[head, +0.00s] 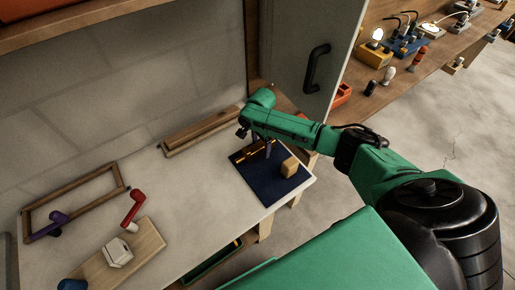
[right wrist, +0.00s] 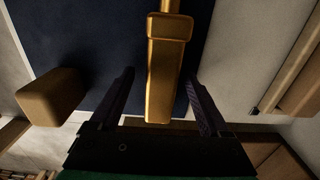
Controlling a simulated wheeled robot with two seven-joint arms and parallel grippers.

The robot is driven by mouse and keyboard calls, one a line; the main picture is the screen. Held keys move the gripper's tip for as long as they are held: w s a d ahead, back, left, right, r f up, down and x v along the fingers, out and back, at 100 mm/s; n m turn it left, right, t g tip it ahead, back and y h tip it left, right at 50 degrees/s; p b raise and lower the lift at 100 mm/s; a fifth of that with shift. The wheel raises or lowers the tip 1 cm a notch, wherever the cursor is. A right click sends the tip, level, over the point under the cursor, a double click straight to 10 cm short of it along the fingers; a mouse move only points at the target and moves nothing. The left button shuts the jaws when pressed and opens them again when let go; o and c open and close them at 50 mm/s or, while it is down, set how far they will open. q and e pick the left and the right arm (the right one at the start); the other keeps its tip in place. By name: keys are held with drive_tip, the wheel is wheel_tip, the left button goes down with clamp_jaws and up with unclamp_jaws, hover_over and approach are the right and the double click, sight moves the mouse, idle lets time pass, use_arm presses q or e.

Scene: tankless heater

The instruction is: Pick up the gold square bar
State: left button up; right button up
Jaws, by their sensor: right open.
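The gold square bar (right wrist: 164,62) lies on a dark blue mat (right wrist: 95,40), its long side running away from my right gripper, with a wider block-like part partway along it. In the head view the bar (head: 246,155) is small and partly hidden by my gripper. My right gripper (right wrist: 160,82) is open, with one dark purple finger on each side of the bar; a gap shows on both sides. In the head view the right gripper (head: 262,146) points down over the mat. I cannot tell its exact height. My left gripper is not in view.
A tan wooden block (head: 289,167) stands on the mat, close to the right gripper; it also shows in the wrist view (right wrist: 50,97). A wooden bar (head: 200,133) lies behind. A grey cabinet door (head: 305,45) stands behind the arm. The table's middle (head: 195,195) is clear.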

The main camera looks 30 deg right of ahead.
sight(261, 144)
drive_tip(key=c, duration=0.4)
clamp_jaws()
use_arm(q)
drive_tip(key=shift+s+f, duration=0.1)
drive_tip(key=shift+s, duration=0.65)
use_arm(e)
wheel_tip(261, 144, up, 20)
drive_tip(key=b, duration=0.1)
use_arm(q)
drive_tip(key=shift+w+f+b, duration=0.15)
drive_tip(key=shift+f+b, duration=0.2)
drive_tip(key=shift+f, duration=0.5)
use_arm(e)
drive_tip(key=s+a+f+n, duration=0.8)
drive_tip(key=s+f+n, duration=0.2)
drive_tip(key=s+n, duration=0.3)
drive_tip(key=n, duration=0.3)
drive_tip(key=shift+f, duration=0.15)
